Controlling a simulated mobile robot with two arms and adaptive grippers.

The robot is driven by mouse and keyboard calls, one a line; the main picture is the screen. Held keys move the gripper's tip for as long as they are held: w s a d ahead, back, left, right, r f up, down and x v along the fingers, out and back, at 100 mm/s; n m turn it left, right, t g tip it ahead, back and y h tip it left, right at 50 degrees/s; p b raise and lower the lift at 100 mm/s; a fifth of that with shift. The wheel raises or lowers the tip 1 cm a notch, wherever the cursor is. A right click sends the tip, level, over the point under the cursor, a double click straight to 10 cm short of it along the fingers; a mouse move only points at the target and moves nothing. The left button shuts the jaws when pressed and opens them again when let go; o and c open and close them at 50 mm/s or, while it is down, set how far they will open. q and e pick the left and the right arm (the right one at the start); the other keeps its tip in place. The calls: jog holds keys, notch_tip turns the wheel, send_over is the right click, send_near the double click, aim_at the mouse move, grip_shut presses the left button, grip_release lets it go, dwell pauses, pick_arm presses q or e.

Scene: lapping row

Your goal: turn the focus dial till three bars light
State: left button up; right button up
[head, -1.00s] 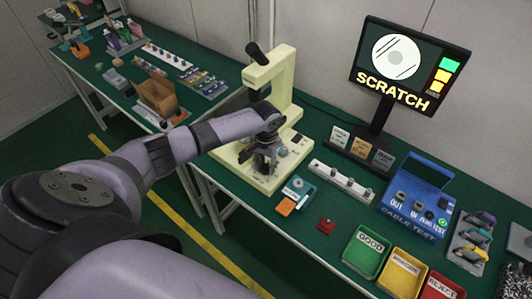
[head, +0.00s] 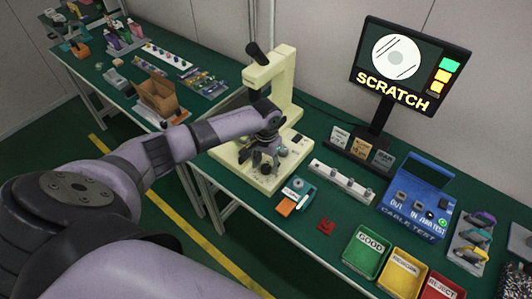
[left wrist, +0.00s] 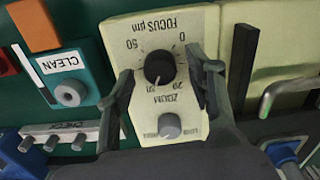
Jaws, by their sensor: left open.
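The focus dial (left wrist: 159,67) is a black round knob with a light pointer line, on a cream panel marked FOCUS µm. The grey zoom knob (left wrist: 169,126) is on the same panel. My left gripper (left wrist: 162,84) is open, one finger on each side of the focus dial; I cannot tell whether they touch it. In the head view my left gripper (head: 266,156) is over the base of the cream microscope (head: 283,100) and hides the dial. The monitor (head: 410,63) reads SCRATCH, with a green bar (head: 448,65) and two yellow-orange bars stacked at its right.
A teal CLEAN box (left wrist: 65,87) stands beside the panel. The GOOD tray (head: 350,257) and other bins sit at the front right. A blue cable tester (head: 417,205) stands behind them. The microscope column rises behind my gripper.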

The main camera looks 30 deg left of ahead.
aim_at(266, 167)
pick_arm(q)
notch_tip(266, 167, up, 11)
dwell(0.3)
jog(key=shift+r, duration=0.1)
